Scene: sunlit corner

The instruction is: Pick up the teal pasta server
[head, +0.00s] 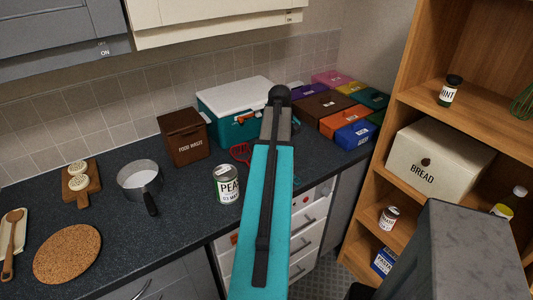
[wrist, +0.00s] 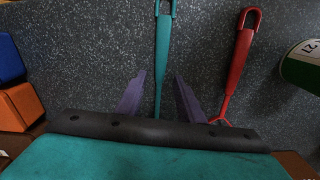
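The teal pasta server (wrist: 163,50) lies on the dark speckled worktop in the wrist view, its looped handle end towards the top. Its head is hidden behind the dark bar of my gripper, so its shape cannot be seen. My gripper (wrist: 159,77) has two purple fingers spread apart, one each side of the teal handle, with a gap on both sides. I cannot tell how high the fingers are above the worktop. In the head view my arm hides the gripper and most of the teal server.
A red utensil (wrist: 236,65) lies close to the right; it also shows in the head view (head: 240,153). A pea can (head: 227,185) stands nearby. Coloured boxes (head: 354,134), a white-lidded teal cooler (head: 233,100) and a brown food-waste bin (head: 184,136) line the back.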

